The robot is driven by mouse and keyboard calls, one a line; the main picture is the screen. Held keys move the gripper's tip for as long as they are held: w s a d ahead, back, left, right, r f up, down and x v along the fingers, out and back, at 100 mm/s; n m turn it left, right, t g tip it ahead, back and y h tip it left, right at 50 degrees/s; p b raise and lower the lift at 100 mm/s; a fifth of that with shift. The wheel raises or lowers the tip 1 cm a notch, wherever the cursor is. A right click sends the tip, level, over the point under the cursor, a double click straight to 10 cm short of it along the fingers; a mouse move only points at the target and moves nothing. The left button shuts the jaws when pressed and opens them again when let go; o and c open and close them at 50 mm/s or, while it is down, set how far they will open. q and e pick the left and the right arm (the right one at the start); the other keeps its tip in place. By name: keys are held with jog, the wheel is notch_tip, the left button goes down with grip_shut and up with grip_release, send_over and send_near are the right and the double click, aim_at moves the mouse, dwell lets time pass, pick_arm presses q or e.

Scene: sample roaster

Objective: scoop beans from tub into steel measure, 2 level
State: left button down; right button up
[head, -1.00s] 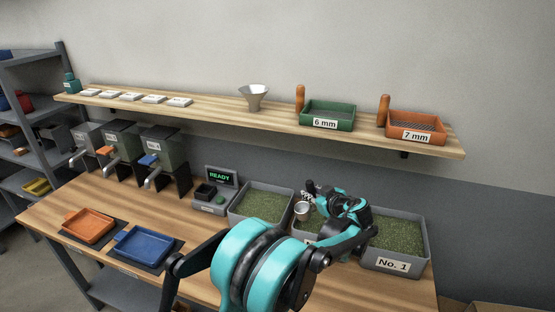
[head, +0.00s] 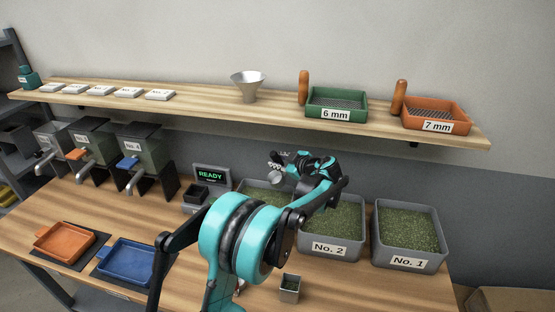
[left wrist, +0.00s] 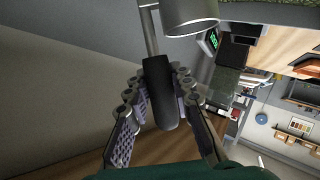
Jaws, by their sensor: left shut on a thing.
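My left gripper (head: 284,162) is shut on the black handle (left wrist: 160,92) of a scoop, with its fingers on both sides of the handle in the left wrist view (left wrist: 160,100). The scoop's steel bowl (left wrist: 190,16) is at the top of that view; in the head view the bowl (head: 277,179) appears in front of the leftmost tub (head: 243,184). The bowl's contents cannot be told. Tub No. 2 (head: 330,248) and tub No. 1 (head: 408,263) hold green beans. My right gripper is not in view.
A scale reading READY (head: 211,176) stands left of the tubs. Orange (head: 64,243) and blue trays (head: 127,262) lie at the left front. The wall shelf (head: 205,105) above carries a funnel (head: 248,86) and 6 mm and 7 mm sieves. Bean dispensers (head: 145,165) stand at the back left.

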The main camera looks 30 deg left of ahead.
aim_at(270, 180)
pick_arm(q)
jog(key=shift+s+a+f+b, duration=0.15)
jog(key=shift+f+b, duration=0.1)
jog(key=shift+f, duration=0.25)
jog(key=shift+a+f+b, duration=0.1)
jog(key=shift+f+b, duration=0.1)
jog(key=shift+f, duration=0.25)
jog(key=shift+s+f+n+b, duration=0.3)
jog(key=shift+f+b, duration=0.2)
jog(key=shift+f, duration=0.1)
jog(key=shift+n+t, duration=0.5)
jog(key=shift+t, duration=0.1)
jog(key=f+b, duration=0.2)
jog(key=f, duration=0.1)
jog(key=s+f+b, duration=0.1)
jog(key=shift+s+a+f+b, duration=0.1)
jog(key=shift+a+f+b, duration=0.2)
jog(key=shift+a+f, duration=0.05)
jog(key=m+g, duration=0.1)
jog(key=s+m+g, duration=0.1)
jog(key=m, duration=0.1)
jog(key=shift+a+f+y, duration=0.2)
jog(key=shift+y, duration=0.1)
jog(key=shift+w+r+m+g, duration=0.1)
jog(key=shift+m+g, duration=0.2)
jog(key=shift+r, duration=0.1)
